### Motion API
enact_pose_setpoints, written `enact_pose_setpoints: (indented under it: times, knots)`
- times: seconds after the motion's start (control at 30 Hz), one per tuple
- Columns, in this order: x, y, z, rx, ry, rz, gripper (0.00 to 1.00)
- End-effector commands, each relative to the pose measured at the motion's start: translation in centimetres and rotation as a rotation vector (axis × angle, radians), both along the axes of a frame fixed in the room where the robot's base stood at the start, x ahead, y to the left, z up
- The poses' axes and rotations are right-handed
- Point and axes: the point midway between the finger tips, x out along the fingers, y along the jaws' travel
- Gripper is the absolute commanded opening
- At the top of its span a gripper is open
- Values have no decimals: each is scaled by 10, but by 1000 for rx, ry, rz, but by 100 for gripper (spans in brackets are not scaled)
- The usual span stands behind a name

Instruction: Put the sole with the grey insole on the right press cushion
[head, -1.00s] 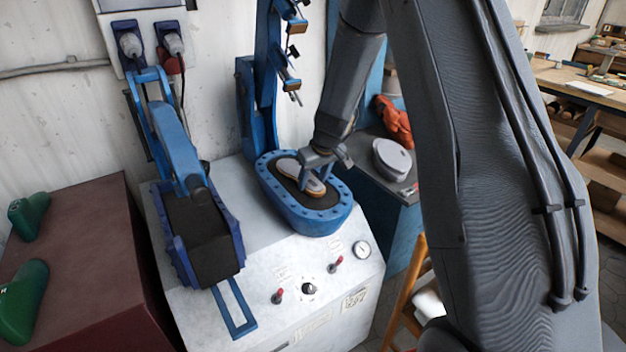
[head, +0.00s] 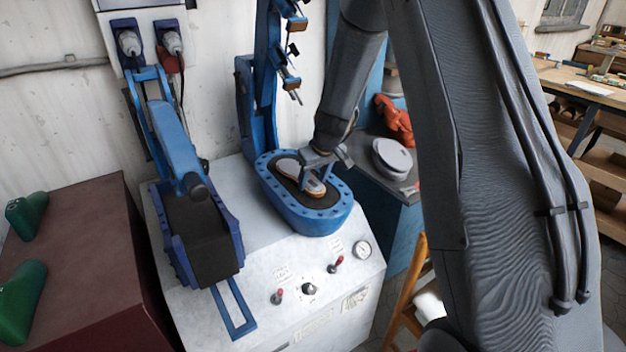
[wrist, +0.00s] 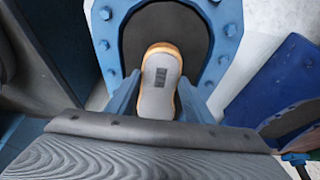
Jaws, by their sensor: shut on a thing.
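The sole with the grey insole (head: 288,167) has a tan edge and lies over the right press cushion (head: 279,189), a dark pad inside a blue bolted oval frame (head: 318,221). My gripper (head: 318,179) is shut on the sole near its front end. In the wrist view the sole (wrist: 160,72) shows its grey top with a dark label, between my gripper's two blue-grey fingers (wrist: 158,100). The cushion (wrist: 165,30) shows beyond it there. I cannot tell whether the sole's underside touches the cushion.
The left press (head: 205,240) stands beside it with a blue arm over a dark pad. A blue press column (head: 262,90) rises behind the right cushion. Green lasts (head: 22,290) lie at left.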

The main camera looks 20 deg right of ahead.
Motion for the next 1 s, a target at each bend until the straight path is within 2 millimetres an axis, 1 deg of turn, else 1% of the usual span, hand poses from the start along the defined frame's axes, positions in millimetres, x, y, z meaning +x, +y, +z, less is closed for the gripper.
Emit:
enact_pose_setpoints:
  times: [0.47, 0.5, 0.6, 0.87, 1.0]
  knots:
    - [0, 0, -4, 0, -1, 0, 23]
    - [0, 0, -4, 0, -1, 0, 54]
    - [0, 0, -3, 0, -1, 0, 69]
    - [0, 0, -4, 0, 0, 0, 69]
    - [-2, -1, 3, 1, -2, 0, 69]
